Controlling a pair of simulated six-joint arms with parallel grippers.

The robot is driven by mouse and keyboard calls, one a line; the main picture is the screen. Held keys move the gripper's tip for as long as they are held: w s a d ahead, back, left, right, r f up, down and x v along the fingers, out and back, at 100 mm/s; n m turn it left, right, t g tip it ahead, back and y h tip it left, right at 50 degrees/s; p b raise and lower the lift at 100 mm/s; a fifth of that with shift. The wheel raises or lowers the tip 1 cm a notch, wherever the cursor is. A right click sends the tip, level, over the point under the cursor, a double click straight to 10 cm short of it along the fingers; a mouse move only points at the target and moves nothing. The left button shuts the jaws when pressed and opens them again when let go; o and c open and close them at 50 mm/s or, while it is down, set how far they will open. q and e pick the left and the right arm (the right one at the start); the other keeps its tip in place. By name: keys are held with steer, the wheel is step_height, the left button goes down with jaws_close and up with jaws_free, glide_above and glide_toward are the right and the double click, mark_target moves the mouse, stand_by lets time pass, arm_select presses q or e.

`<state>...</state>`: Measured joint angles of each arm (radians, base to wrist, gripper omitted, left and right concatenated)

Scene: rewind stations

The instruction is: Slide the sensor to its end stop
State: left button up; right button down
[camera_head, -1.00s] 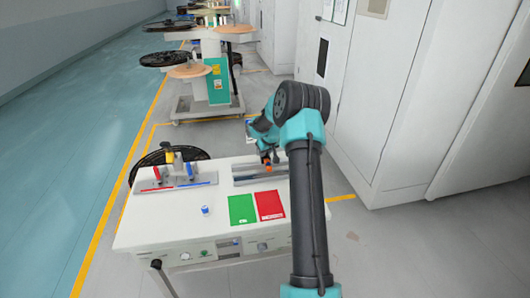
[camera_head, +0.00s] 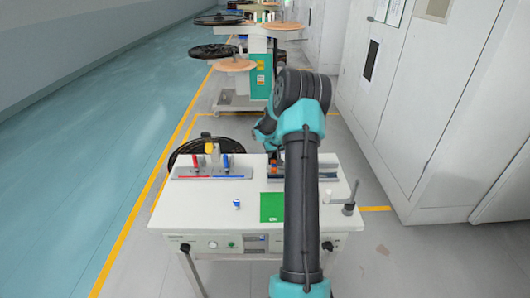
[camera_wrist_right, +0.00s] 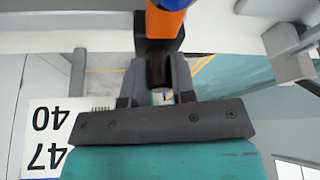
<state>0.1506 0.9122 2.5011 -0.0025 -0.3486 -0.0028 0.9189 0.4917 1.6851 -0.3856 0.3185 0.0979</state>
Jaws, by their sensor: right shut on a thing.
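The sensor, an orange and blue piece (camera_head: 275,170), sits near the left end of a grey rail (camera_head: 328,170) at the back of the white table. My right gripper (camera_head: 273,157) reaches down to it. In the right wrist view the orange and blue piece (camera_wrist_right: 166,22) stands on a dark block beyond the fingers of the right gripper (camera_wrist_right: 158,85). The fingers are shut on the dark lower part of the sensor. My right arm hides the middle of the rail. I cannot tell whether the sensor touches an end stop. My left gripper is not in view.
A grey panel (camera_head: 185,178) with red, yellow and blue pieces stands left of the rail. A small blue and white item (camera_head: 237,204) and a green mat (camera_head: 271,208) lie in front. A grey post (camera_head: 350,200) stands at the table's right edge.

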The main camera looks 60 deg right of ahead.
steer(key=shift+w+a, duration=0.1)
steer(key=shift+w, duration=0.05)
steer(key=c, duration=0.9)
jaws_free()
steer(key=shift+w, duration=0.15)
steer(key=shift+c, duration=0.2)
steer(key=shift+s+a+r, duration=0.1)
steer(key=shift+s+r, duration=0.15)
steer(key=shift+r, duration=0.3)
steer(key=v, duration=1.6)
steer(key=shift+a, duration=0.15)
